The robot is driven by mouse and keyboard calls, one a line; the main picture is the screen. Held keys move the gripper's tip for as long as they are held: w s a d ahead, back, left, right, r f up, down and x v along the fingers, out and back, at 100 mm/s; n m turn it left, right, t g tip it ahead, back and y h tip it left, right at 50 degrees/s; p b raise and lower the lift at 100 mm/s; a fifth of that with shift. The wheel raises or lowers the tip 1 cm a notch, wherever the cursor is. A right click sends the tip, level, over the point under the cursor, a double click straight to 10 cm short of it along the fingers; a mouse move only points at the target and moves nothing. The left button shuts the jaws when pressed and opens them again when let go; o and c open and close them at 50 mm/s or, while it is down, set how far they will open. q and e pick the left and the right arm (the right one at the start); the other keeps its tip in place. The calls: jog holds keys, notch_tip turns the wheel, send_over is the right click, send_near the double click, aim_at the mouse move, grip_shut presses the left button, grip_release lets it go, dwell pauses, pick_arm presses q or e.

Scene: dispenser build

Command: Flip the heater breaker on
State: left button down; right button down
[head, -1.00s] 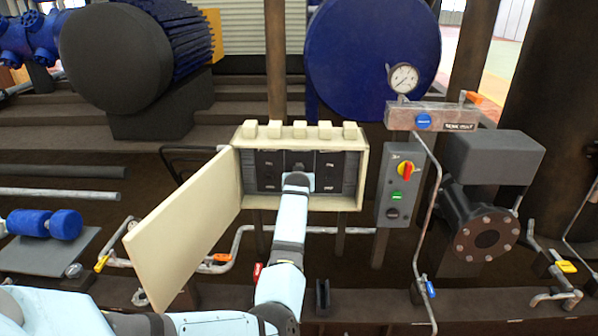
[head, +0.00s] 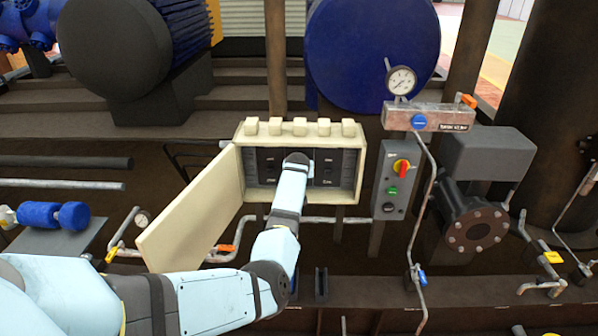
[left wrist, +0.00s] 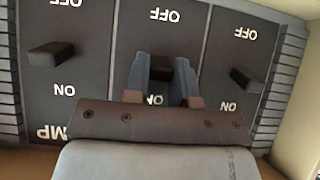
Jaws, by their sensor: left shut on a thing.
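An open cream breaker box (head: 300,197) stands in the middle of the head view, its door (head: 190,215) swung out to the left. In the left wrist view its dark panel has three breakers with upside-down OFF and ON lettering. My left gripper (left wrist: 160,85) is shut on the middle breaker's switch (left wrist: 160,66), with one finger on each side. The gripper hides most of the ON lettering there and any name label below. The left switch (left wrist: 50,54) and right switch (left wrist: 245,80) are free. Which breaker is the heater's I cannot read. My right gripper is not in view.
A grey control box (head: 393,180) with a red and yellow knob stands right of the breaker box. A pressure gauge (head: 401,80) and thin pipes rise beside it. A dark flanged pump (head: 470,225) is further right. The open door stands close to my left arm.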

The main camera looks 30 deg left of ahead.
pick_arm(q)
jog(key=c, duration=1)
grip_release()
jog(key=shift+o, duration=0.2)
jog(key=p+v, duration=0.3)
jog(key=v, duration=1.1)
jog(key=shift+p, duration=0.3)
jog(key=shift+a, duration=0.1)
